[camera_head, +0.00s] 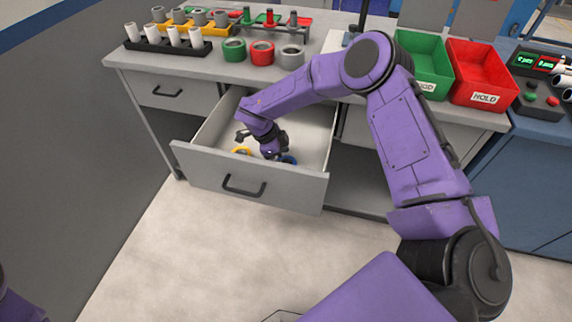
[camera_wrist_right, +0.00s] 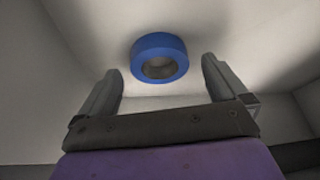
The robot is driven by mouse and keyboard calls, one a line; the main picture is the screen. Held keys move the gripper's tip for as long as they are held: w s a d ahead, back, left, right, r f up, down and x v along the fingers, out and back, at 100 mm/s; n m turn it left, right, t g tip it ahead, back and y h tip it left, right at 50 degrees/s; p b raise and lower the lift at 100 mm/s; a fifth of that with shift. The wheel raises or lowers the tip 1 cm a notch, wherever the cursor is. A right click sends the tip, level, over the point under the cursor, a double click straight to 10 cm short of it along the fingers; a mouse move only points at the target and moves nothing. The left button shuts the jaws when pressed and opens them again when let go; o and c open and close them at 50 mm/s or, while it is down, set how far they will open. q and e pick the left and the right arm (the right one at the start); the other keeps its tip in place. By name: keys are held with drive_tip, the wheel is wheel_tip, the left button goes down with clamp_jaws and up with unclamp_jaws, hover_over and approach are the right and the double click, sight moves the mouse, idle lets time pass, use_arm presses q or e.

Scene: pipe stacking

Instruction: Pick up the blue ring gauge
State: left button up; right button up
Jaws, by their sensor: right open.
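The blue ring gauge (camera_wrist_right: 159,58) lies on the floor of the open drawer (camera_head: 215,166). In the head view only a part of the blue ring (camera_head: 289,160) shows beside my right gripper (camera_head: 272,154). In the right wrist view my right gripper (camera_wrist_right: 162,92) is open, with one finger on each side of the ring's line. The ring sits ahead of the fingertips, centred between them and not gripped. A yellow ring (camera_head: 242,150) lies in the drawer left of the gripper. My left gripper is not in view; only a bit of purple arm shows at bottom left.
The drawer's walls and front surround my right gripper. On the counter above stand green (camera_head: 234,50), red (camera_head: 262,53) and grey rings (camera_head: 292,57), a black rack (camera_head: 165,45) of white cylinders, and green (camera_head: 425,62) and red bins (camera_head: 482,73).

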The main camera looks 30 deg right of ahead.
drive_tip(key=shift+s+d+f, duration=0.15)
drive_tip(key=shift+d+f, duration=0.1)
drive_tip(key=shift+f, duration=0.35)
drive_tip(key=c, duration=1.2)
drive_tip(key=shift+r, duration=0.1)
wheel_tip(320, 180, up, 10)
drive_tip(key=shift+p, duration=0.35)
